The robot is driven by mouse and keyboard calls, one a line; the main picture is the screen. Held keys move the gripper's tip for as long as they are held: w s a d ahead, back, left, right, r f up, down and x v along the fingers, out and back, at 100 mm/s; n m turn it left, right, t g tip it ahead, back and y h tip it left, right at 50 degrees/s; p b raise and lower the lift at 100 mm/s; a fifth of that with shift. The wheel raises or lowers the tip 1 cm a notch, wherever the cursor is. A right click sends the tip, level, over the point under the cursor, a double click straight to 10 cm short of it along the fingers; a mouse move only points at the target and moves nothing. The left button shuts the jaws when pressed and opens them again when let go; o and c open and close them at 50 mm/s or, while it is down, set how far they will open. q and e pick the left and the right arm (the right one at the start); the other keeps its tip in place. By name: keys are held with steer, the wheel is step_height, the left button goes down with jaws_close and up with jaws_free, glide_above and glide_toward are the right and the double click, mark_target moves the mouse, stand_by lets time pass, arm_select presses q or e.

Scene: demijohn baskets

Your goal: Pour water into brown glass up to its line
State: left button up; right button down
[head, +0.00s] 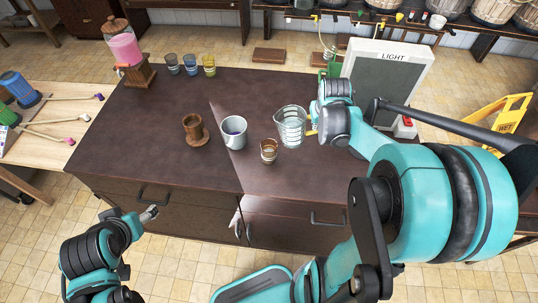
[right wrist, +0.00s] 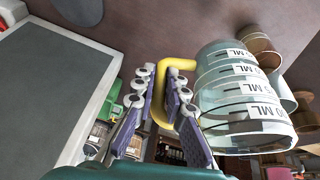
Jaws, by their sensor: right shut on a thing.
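A clear measuring jug (head: 291,127) with ring marks is at the right of the dark counter. Its yellow handle (right wrist: 163,75) lies between the purple fingers of my right gripper (right wrist: 160,112), which is shut on it. The jug's printed ML bands (right wrist: 240,95) face the right wrist camera. I cannot tell how much water it holds, or whether it touches the counter. The small brown glass (head: 268,151) stands upright just left of and nearer than the jug; its line is too small to make out. My left gripper (head: 149,214) is empty, in front of the counter.
A white bucket-like cup (head: 233,132) and a wooden mug (head: 195,130) stand left of the brown glass. A pink-drink dispenser (head: 125,48) and coloured glasses (head: 190,65) are at the back left. A LIGHT panel (head: 388,80) stands behind my right arm. The counter's front left is clear.

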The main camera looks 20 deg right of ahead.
mark_target(298, 128)
steer(key=shift+f+y, duration=0.3)
steer(key=shift+f, duration=0.15)
steer(key=shift+w+a, duration=0.1)
steer(key=shift+a, duration=0.05)
steer(key=s+r+p, duration=0.1)
steer(key=s+a+r+p, duration=0.1)
steer(key=s, duration=0.1)
steer(key=s+a+r+p, duration=0.1)
steer(key=shift+s+a, duration=0.1)
steer(key=shift+s, duration=0.2)
stand_by(0.5)
